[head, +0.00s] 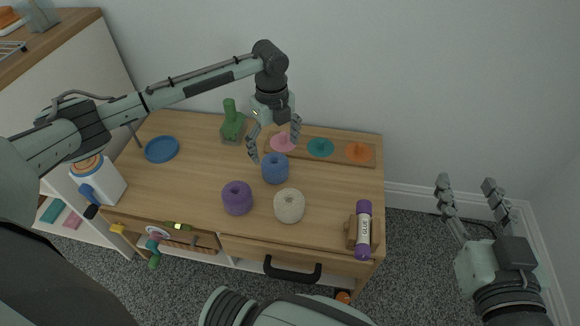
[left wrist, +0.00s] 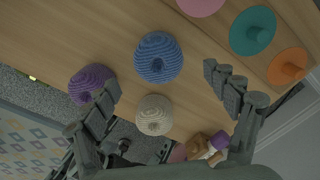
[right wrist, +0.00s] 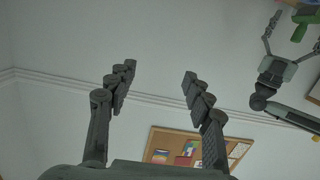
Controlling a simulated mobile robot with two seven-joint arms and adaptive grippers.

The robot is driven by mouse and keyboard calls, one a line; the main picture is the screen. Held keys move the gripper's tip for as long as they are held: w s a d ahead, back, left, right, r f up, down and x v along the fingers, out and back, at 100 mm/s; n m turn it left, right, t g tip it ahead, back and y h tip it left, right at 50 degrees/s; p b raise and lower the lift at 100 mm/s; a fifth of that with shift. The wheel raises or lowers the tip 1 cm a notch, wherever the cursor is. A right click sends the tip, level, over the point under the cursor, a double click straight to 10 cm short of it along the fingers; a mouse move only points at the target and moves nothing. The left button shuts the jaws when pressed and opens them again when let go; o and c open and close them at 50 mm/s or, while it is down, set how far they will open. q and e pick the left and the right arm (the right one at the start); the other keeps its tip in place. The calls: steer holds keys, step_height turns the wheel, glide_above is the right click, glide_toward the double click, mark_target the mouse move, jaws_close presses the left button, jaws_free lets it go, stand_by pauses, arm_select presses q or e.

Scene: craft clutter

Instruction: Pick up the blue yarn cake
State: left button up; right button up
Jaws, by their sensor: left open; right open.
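The blue yarn cake (head: 275,168) stands on the wooden table, behind a purple yarn cake (head: 237,198) and a cream yarn cake (head: 289,206). In the left wrist view the blue yarn cake (left wrist: 158,57) lies beyond and between the open fingers, with the purple one (left wrist: 91,84) and cream one (left wrist: 154,115) nearer. My left gripper (head: 274,146) is open and empty, above the table just behind the blue cake. It appears apart from the cake. My right gripper (head: 474,198) is open and empty, off the table's right side; its fingers also show in the right wrist view (right wrist: 158,90).
A wooden board (head: 302,148) with pink, teal and orange knobbed pieces lies behind the blue cake. A green bottle-like object (head: 232,124) stands behind left. A blue dish (head: 162,149) lies left. A glue stick (head: 364,228) is at the front right. The table's left middle is clear.

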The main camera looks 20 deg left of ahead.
mark_target(274, 161)
arm_select(q)
step_height(274, 161, down, 2)
steer(key=shift+s+a+f, duration=0.1)
steer(key=shift+f, duration=0.05)
step_height(274, 161, down, 4)
steer(key=shift+a+b, duration=0.1)
steer(key=shift+b, duration=0.65)
steer(key=shift+f, duration=0.3)
steer(key=c, duration=1.3)
arm_select(e)
steer(key=s+a+r+t+y, duration=0.1)
steer(key=a+r+t+y, duration=0.1)
steer(key=r, duration=0.6)
steer(key=shift+s+a+t+y, duration=0.15)
steer(key=shift+a+t+y, duration=0.15)
steer(key=shift+a+t, duration=0.55)
arm_select(q)
steer(key=shift+o, duration=0.2)
steer(key=shift+r, duration=0.1)
arm_select(e)
steer(key=shift+d, duration=0.25)
